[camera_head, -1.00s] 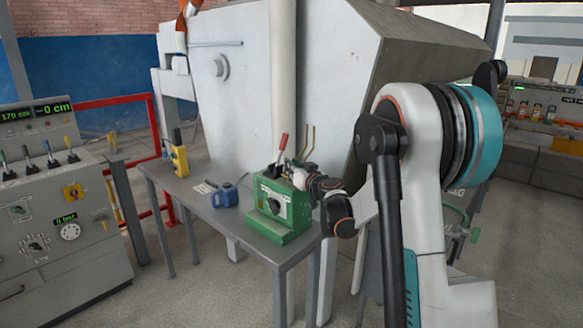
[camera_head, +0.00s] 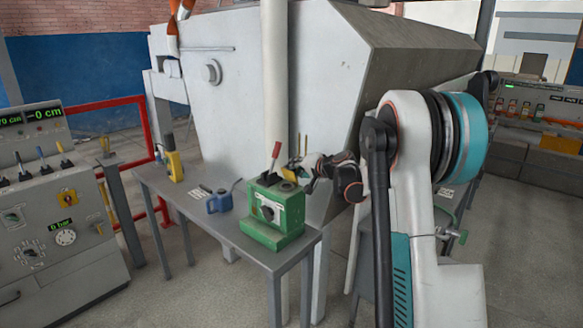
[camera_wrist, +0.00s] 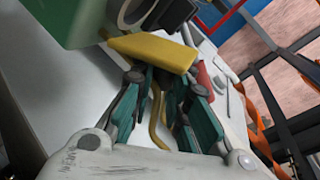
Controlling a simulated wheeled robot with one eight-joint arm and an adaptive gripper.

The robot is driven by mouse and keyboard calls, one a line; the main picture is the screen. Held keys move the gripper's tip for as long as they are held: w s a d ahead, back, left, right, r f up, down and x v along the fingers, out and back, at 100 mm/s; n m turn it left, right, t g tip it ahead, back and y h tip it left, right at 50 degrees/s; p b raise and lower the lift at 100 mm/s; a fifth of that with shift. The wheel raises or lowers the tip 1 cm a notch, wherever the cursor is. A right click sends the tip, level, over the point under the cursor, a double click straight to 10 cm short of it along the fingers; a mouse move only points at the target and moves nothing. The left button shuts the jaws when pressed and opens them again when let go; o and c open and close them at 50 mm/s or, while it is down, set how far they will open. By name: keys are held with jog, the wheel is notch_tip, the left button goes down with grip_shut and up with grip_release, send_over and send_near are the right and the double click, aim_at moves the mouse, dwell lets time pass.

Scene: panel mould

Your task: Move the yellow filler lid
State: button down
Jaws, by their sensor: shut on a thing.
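The yellow filler lid (camera_wrist: 152,50) shows in the wrist view as a flat yellow slab at the fingertips. It lies beside the round dark opening (camera_wrist: 138,10) of the green unit. My gripper (camera_wrist: 166,85) is shut on the lid, with its teal fingers either side of a yellow part below the slab. The exact contact is partly hidden. In the head view the green unit (camera_head: 275,218) stands on the grey table, and my gripper (camera_head: 303,168) is at its upper right rear. The lid is small and hard to make out there.
A red lever (camera_head: 275,152) rises from the green unit. A large grey machine (camera_head: 330,80) stands close behind. A control console (camera_head: 50,220) is at left.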

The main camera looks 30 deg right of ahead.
jog(key=shift+w+d+f+m+g+y, duration=0.3)
jog(key=shift+d+m+y, duration=0.25)
jog(key=shift+m, duration=0.4)
jog(key=shift+w+d+f+m+g+y, duration=0.1)
jog(key=shift+d+f+m+g+y, duration=0.2)
jog(key=shift+d+m+y, duration=0.45)
jog(key=shift+w+d+f+m+g+y, duration=0.2)
jog(key=shift+f+m+y, duration=0.25)
jog(key=shift+m, duration=0.65)
jog(key=c, duration=1.5)
grip_release()
jog(key=shift+d, duration=0.1)
jog(key=shift+s, duration=0.1)
jog(key=v, duration=1.2)
